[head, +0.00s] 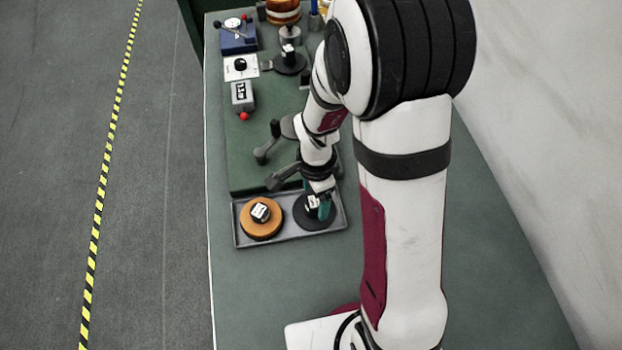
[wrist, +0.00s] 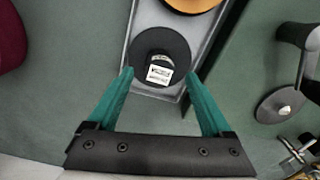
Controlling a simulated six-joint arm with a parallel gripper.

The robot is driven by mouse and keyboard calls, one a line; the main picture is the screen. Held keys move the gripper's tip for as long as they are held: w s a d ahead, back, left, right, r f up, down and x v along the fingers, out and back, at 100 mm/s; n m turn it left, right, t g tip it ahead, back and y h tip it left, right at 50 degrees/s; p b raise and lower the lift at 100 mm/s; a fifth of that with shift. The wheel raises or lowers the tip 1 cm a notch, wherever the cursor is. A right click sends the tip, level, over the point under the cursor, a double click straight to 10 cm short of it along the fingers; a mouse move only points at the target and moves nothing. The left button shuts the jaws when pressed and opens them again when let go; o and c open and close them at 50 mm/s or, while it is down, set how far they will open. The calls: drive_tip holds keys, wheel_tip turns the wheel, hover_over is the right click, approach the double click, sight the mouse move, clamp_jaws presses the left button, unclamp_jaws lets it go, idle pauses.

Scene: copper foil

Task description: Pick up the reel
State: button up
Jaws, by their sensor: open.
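A black reel-like disc (head: 303,219) with a white label block on it lies in the right part of a shallow grey tray (head: 238,236). A copper-coloured reel (head: 249,229) with a similar white block lies in the left part. My gripper (head: 325,207) has teal fingers and is over the black disc, partly hiding it. In the wrist view the open fingers (wrist: 158,77) have tips on either side of the black disc's (wrist: 147,45) near part and its label. The copper reel (wrist: 190,4) is cut off at the top edge. Contact cannot be told.
A raised green board (head: 245,165) stands behind the tray, carrying a blue device (head: 238,42), a grey box with a red knob (head: 243,97) and dark levers (head: 268,145). The bench is clear in front of the tray (head: 260,285).

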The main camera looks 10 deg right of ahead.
wheel_tip(320, 180, down, 3)
clamp_jaws()
idle(0.4)
